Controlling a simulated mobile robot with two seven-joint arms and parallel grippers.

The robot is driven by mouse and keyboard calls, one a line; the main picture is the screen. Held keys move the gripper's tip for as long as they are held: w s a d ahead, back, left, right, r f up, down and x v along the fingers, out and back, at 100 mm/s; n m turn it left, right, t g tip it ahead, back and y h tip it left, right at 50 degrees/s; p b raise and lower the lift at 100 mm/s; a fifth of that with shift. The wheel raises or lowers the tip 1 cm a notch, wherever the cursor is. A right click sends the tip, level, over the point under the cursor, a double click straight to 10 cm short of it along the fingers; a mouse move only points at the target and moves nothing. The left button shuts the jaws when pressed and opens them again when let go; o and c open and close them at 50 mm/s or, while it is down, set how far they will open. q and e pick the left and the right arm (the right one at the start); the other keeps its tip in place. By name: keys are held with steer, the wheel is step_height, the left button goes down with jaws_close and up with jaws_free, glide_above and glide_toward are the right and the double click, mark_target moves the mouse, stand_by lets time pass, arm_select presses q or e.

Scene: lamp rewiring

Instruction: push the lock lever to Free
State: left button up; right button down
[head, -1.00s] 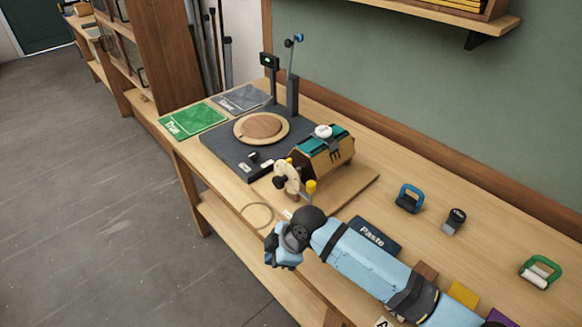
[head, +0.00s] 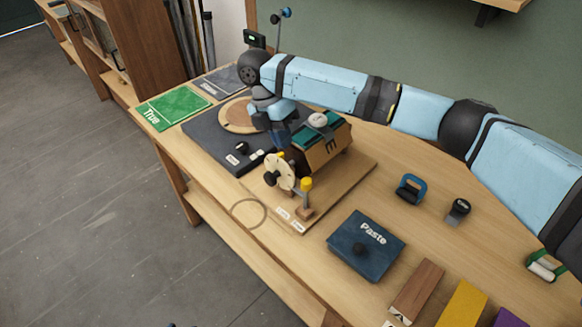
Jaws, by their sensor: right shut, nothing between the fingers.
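A wooden board on the bench carries a cream wheel (head: 279,172) with a black knob, and a short post with a yellow top (head: 306,184). Two small white labels (head: 290,219) lie at the board's front edge, too small to read. A small black knob (head: 242,148) stands on the dark base plate (head: 205,137) between white labels. I cannot tell which part is the lock lever. My right gripper (head: 282,146) is shut and empty, pointing down just behind the wheel, beside the teal-topped wooden box (head: 326,145). Its fingertips are partly hidden, and contact is unclear. My left gripper is not visible.
My right arm crosses above the bench from the right. A blue Paste box (head: 366,245) sits at the front. A blue-handled item (head: 410,188) and a dark roller-like item (head: 458,210) stand to the right. A green True card (head: 171,106) lies at the left end.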

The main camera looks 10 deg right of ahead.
stand_by(0.3)
steer(key=p, duration=0.2)
glide_toward(306, 196)
step_height(306, 196, down, 3)
steer(key=shift+w+d+f, duration=0.15)
steer(key=shift+w+f, duration=0.15)
steer(key=shift+f, duration=0.05)
